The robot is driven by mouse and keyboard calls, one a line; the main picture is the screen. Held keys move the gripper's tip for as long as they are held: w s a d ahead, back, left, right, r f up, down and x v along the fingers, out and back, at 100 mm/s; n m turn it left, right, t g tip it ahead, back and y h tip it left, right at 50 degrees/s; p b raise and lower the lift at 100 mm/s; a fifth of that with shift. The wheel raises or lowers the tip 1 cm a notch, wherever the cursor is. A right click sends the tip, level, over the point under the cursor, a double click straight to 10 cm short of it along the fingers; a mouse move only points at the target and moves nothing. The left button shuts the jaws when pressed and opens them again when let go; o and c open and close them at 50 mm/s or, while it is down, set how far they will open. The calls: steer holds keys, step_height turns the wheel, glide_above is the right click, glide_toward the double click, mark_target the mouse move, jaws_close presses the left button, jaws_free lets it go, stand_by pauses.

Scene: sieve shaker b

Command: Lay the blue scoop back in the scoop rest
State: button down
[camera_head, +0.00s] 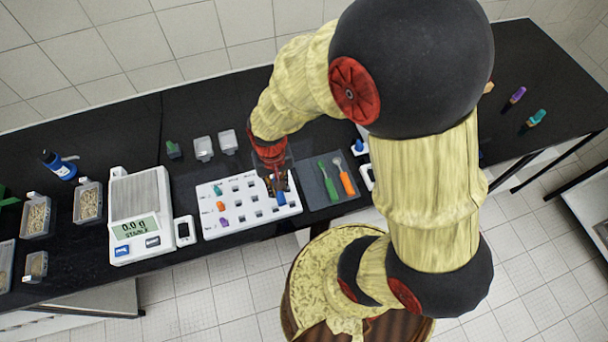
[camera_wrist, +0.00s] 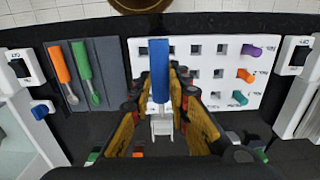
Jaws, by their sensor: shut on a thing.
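The blue scoop (camera_wrist: 159,72) is between the fingers of my gripper (camera_wrist: 157,95) in the wrist view. Its handle points up the picture and a pale scoop end lies below it. In the head view the blue handle (camera_head: 280,198) shows just under my gripper (camera_head: 272,180), over the right part of the white board. My gripper is shut on the scoop. The dark grey scoop rest (camera_head: 313,188) is just right of the board. It holds a green-handled scoop (camera_head: 328,181) and an orange-handled scoop (camera_head: 346,181), side by side. The rest (camera_wrist: 108,62) has bare space right of the green scoop.
The white board (camera_head: 240,221) has rows of square holes and purple, orange and teal pieces at one side. A balance (camera_head: 140,212) and a small white device (camera_head: 184,231) stand left of it. Clear containers (camera_head: 203,147) stand behind. A white device (camera_wrist: 20,70) borders the rest.

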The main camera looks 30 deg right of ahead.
steer(key=d+f, duration=0.2)
steer(key=d, duration=0.2)
steer(key=w+d+f, duration=0.1)
steer(key=d+f, duration=0.2)
steer(key=d, duration=0.1)
steer(key=w+d+f, duration=0.1)
steer(key=d+f, duration=0.2)
steer(key=d, duration=0.1)
steer(key=shift+f, duration=0.25)
steer(key=shift+d+f, duration=0.5)
steer(key=shift+f, duration=1.55)
steer(key=shift+f, duration=0.1)
steer(key=c, duration=2.2)
jaws_free()
steer(key=shift+f+b, duration=0.1)
steer(key=shift+b, duration=0.25)
steer(key=o, duration=0.5)
